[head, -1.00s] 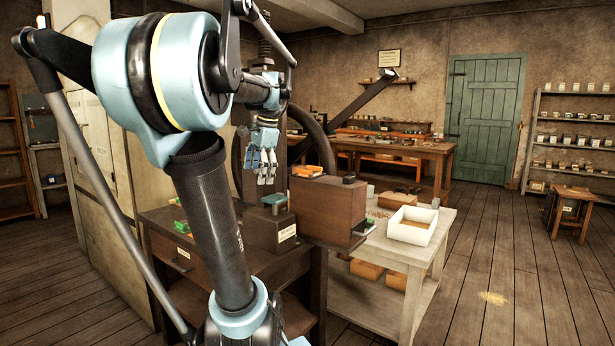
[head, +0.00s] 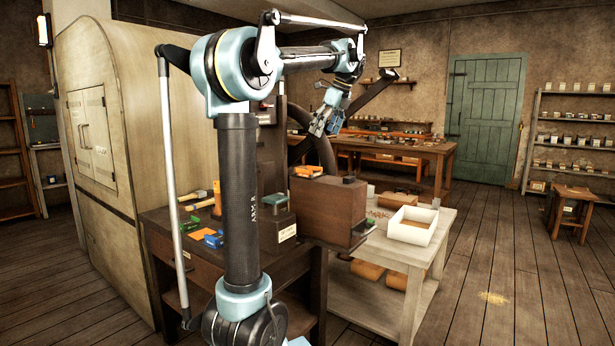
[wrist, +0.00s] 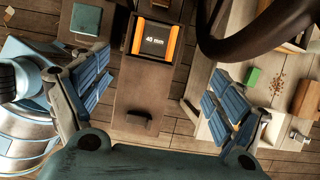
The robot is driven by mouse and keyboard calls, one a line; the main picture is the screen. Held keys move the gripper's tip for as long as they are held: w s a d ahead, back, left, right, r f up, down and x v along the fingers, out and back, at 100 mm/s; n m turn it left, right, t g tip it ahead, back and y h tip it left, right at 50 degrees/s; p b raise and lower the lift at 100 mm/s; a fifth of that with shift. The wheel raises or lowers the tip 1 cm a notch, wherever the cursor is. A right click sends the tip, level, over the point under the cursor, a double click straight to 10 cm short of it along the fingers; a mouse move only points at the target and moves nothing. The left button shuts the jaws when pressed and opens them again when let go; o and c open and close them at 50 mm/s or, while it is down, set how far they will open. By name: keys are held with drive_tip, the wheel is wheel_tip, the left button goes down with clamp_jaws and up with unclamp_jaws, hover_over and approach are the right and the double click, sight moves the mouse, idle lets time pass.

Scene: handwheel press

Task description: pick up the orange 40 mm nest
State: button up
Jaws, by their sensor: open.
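The orange 40 mm nest (wrist: 154,42) shows in the wrist view as two orange sides around a dark plate lettered "40 mm". It lies on top of a brown wooden box, towards the upper end of that view. In the head view the orange nest (head: 307,171) sits on the left part of the box top. My gripper (head: 322,126) is in the air above the box, apart from the nest. In the wrist view my gripper (wrist: 156,92) has its fingers spread wide, with nothing between them.
The brown box (head: 327,208) stands at the bench edge. A dark handwheel (head: 318,148) rises behind it. A green-topped block (head: 274,200) is left of the box. A white tray (head: 413,223) stands on the pale table to the right. Tools lie on the left bench.

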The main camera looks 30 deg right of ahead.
hover_over(309, 172)
drive_tip(key=w+d, duration=0.2)
drive_tip(key=d, duration=0.2)
wheel_tip(309, 172, down, 8)
drive_tip(key=shift+d+f, duration=0.1)
drive_tip(key=shift+f, duration=0.15)
drive_tip(key=shift+s+a+x, duration=0.1)
drive_tip(key=shift+a+x, duration=0.05)
drive_tip(key=shift+x, duration=1.25)
drive_tip(key=shift+s+a+x, duration=0.15)
drive_tip(key=shift+a+x, duration=0.05)
drive_tip(key=shift+x, duration=1.15)
drive_tip(key=c, duration=1.5)
